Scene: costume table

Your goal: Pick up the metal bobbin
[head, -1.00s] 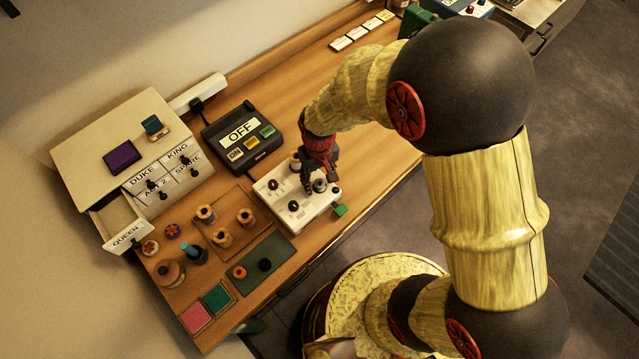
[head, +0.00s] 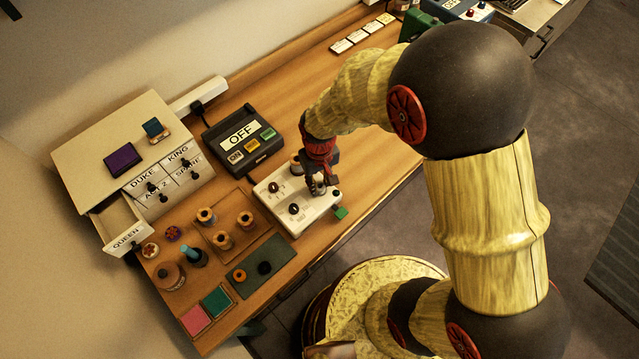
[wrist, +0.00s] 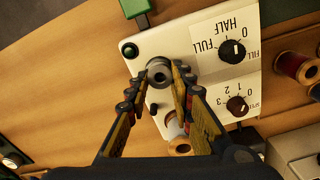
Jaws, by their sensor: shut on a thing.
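The metal bobbin (wrist: 160,73) is a small grey cylinder with a dark centre hole, seen end-on in the wrist view. It sits between the two fingertips of my gripper (wrist: 161,82), one finger on each side and touching it. In the head view my gripper (head: 318,183) is at the right part of the white control box (head: 273,190), and its fingers mostly hide the bobbin. I cannot tell whether the bobbin is clear of the box surface.
The white box carries black knobs (wrist: 232,50) and a green tab (head: 341,213). A spool (wrist: 180,148) shows below the fingers in the wrist view. A black OFF device (head: 243,137), more spools (head: 222,240) and a drawer cabinet (head: 130,155) stand to the left.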

